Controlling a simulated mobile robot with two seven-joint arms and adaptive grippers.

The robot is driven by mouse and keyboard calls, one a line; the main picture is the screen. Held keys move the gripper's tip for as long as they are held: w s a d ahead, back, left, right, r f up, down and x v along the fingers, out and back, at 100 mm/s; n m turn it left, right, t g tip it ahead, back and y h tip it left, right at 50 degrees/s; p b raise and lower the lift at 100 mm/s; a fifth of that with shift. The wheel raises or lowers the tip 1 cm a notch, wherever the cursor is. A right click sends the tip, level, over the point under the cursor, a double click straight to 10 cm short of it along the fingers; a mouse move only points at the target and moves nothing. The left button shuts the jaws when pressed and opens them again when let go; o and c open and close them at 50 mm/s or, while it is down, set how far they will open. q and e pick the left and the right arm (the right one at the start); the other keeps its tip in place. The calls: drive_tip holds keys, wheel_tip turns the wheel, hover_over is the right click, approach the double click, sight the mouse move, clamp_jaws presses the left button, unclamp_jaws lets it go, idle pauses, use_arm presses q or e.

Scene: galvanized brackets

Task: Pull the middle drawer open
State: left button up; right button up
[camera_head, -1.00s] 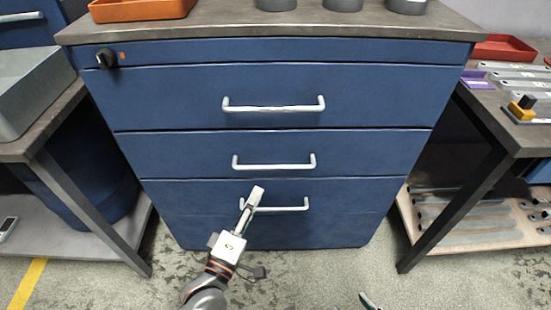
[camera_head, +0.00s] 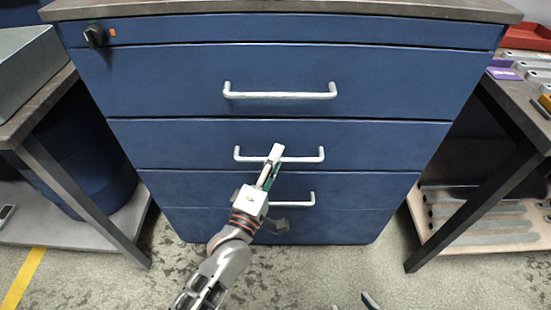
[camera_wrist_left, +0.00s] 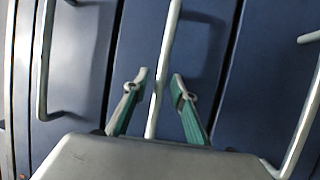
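The blue cabinet has a middle drawer (camera_head: 390,146), which sits shut and flush with the drawers above and below. Its white bar handle (camera_head: 310,158) runs across the front. In the left wrist view, the open green-sided fingers (camera_wrist_left: 160,80) stand on either side of the handle bar (camera_wrist_left: 166,50), with gaps showing. Only small tips of my right gripper (camera_head: 354,302) show at the bottom edge of the head view, spread apart and empty.
The top drawer's handle (camera_head: 280,94) is above and the bottom drawer's handle (camera_head: 303,199) is below, partly behind my left arm. Side tables (camera_head: 62,190) (camera_head: 487,205) flank the cabinet. Open floor lies in front.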

use_arm(q)
clamp_jaws()
drive_tip(key=shift+s, duration=0.1)
drive_tip(key=s+p, duration=0.7)
drive_tip(key=s, duration=2.6)
use_arm(e)
drive_tip(key=shift+g+h, duration=0.4)
drive_tip(key=shift+h, duration=0.4)
drive_tip(key=d, duration=0.1)
drive_tip(key=s+d+f, duration=0.1)
drive_tip(key=d, duration=0.2)
drive_tip(key=shift+s+d+f, duration=0.2)
drive_tip(key=shift+s+d, duration=0.05)
drive_tip(key=shift+s, duration=0.15)
use_arm(q)
drive_tip(key=shift+w, duration=0.1)
use_arm(e)
drive_tip(key=shift+n, duration=0.3)
